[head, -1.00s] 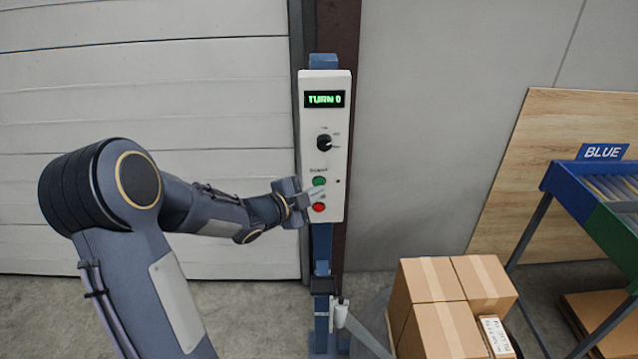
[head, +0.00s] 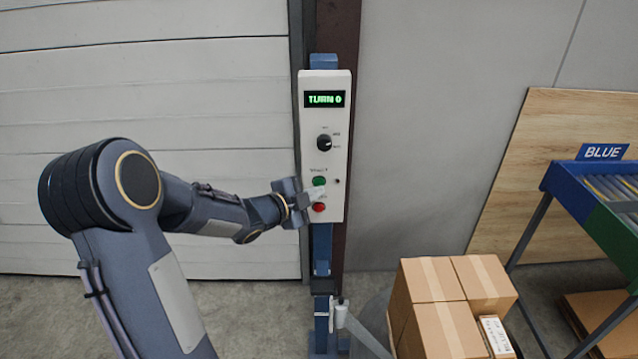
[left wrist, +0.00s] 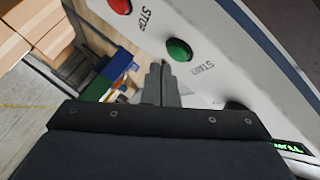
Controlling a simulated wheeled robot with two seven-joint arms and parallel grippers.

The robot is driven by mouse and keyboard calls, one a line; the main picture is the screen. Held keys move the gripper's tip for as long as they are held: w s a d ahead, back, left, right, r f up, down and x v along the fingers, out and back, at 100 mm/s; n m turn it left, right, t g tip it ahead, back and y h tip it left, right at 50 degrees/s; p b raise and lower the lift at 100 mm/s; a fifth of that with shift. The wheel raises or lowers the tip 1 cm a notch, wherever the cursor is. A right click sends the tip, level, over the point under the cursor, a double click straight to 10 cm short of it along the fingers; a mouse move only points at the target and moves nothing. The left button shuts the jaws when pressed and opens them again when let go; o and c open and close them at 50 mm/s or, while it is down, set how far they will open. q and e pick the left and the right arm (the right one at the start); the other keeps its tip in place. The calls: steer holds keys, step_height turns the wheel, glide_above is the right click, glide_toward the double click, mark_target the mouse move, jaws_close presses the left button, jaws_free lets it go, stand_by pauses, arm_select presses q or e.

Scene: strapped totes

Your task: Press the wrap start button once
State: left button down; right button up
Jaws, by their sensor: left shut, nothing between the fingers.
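The white control panel (head: 337,120) stands on a blue post and carries a green-lit display (head: 324,99) reading "TURN 0", a black knob (head: 324,142), the green start button (head: 319,181) and the red stop button (head: 319,207). In the left wrist view the green button (left wrist: 179,50) is labelled START and the red button (left wrist: 120,5) STOP. My left gripper (head: 316,193) is shut and empty at the panel, its tips just below the green button. In the left wrist view the closed fingers (left wrist: 158,72) point close beside the green button; contact cannot be told. My right gripper is not in view.
Stacked cardboard boxes (head: 436,280) stand low to the right of the post. A blue and green roller rack (head: 590,210) with a BLUE sign (head: 603,152) is at the far right. A wooden board (head: 520,170) leans on the wall.

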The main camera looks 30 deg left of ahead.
arm_select(q)
steer(key=shift+w, duration=0.1)
steer(key=shift+w+a, duration=0.2)
steer(key=shift+w, duration=0.1)
steer(key=shift+w+a, duration=0.2)
steer(key=shift+w, duration=0.1)
stand_by(0.8)
steer(key=shift+s, duration=0.15)
steer(key=shift+s+d+b, duration=0.4)
steer(key=shift+s, duration=0.15)
stand_by(0.3)
steer(key=s+d, duration=0.1)
steer(key=s+b, duration=0.1)
steer(key=s+d+b, duration=0.1)
steer(key=s, duration=0.1)
steer(key=shift+s+d, duration=0.1)
steer(key=shift+d, duration=0.2)
